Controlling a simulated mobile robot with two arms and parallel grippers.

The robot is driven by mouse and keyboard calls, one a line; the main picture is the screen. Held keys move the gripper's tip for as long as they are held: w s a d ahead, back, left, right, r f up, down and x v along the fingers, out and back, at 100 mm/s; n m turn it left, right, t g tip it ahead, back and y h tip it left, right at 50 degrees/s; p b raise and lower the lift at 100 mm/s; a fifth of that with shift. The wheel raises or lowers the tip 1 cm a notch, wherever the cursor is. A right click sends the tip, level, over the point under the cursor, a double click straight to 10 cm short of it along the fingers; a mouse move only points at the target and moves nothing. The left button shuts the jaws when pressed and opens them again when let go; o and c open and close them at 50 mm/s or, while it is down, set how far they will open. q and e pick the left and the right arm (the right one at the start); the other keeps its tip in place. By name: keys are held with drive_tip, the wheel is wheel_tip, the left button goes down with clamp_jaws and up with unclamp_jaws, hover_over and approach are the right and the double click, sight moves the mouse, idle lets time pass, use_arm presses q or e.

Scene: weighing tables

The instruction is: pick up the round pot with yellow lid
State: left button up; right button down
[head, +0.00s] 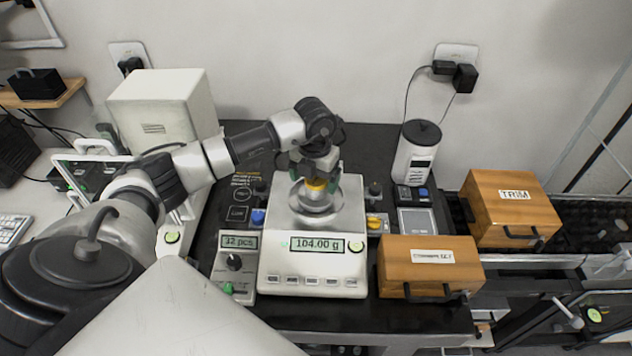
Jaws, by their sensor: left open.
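The round pot with yellow lid (316,186) sits on the round metal pan (316,206) of the white scale (312,270), whose display reads 104.00 g. My left gripper (316,180) points down over the pot from above, open, with its fingers on either side of the lid. The gripper and wrist hide the top of the pot and most of its sides. I cannot tell whether the fingers touch it. My right gripper is not in view.
A wooden box (430,268) stands right of the scale, and another marked TRIM (512,208) is farther right. A white canister (415,158) stands behind. A small counter display reading 12 pcs (236,264) is left of the scale. The black table's back (365,140) is clear.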

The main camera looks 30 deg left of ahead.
sight(316, 179)
use_arm(q)
wheel_tip(316, 179, down, 2)
drive_tip(key=shift+w+d+f, duration=0.1)
drive_tip(key=shift+d+f, duration=0.05)
drive_tip(key=shift+f, duration=0.45)
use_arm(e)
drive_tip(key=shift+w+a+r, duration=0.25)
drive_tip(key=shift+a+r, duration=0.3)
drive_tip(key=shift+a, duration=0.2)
use_arm(q)
drive_tip(key=shift+c, duration=0.3)
drive_tip(key=shift+r, duration=0.1)
drive_tip(key=c, duration=1.1)
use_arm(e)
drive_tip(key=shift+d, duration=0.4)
use_arm(q)
drive_tip(key=shift+r, duration=0.1)
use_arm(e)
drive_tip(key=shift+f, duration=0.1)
